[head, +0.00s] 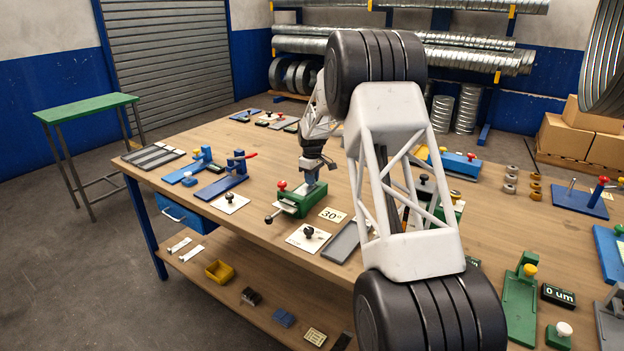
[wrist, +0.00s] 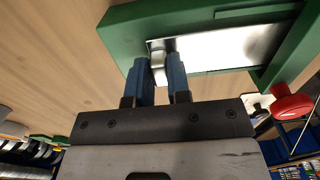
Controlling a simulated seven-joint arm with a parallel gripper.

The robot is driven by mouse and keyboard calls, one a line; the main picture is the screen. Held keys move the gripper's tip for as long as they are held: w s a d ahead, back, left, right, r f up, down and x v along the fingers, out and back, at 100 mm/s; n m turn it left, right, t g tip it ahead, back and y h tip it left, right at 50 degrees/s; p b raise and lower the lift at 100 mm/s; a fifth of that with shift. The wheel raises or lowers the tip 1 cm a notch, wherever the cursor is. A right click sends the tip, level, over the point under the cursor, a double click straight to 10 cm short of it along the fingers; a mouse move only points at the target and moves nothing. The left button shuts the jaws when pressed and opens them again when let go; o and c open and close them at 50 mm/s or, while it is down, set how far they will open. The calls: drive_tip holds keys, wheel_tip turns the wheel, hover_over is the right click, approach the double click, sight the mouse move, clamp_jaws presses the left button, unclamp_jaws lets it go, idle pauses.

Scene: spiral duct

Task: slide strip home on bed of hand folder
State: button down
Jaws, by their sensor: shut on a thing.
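The hand folder (head: 302,202) is a green block-like tool on the bench with a red knob and a side lever. In the wrist view its green frame (wrist: 122,38) surrounds a bright metal strip (wrist: 218,48) lying on the bed. My gripper (wrist: 162,62) has its blue fingers closed on a small silver upright part at the strip's near left end. In the head view my gripper (head: 311,179) points down over the folder. Whether the strip touches the far end of the bed cannot be told.
A red knob (wrist: 293,106) stands close to the right of my fingers. A "30°" card (head: 332,215), a white plate with a black knob (head: 308,236) and a grey tray (head: 342,243) lie near the folder. A blue tool with a red handle (head: 226,183) stands left.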

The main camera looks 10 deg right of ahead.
drive_tip(key=shift+s+a, duration=0.1)
idle(0.4)
drive_tip(key=shift+c, duration=2.2)
unclamp_jaws()
drive_tip(key=shift+r, duration=3.5)
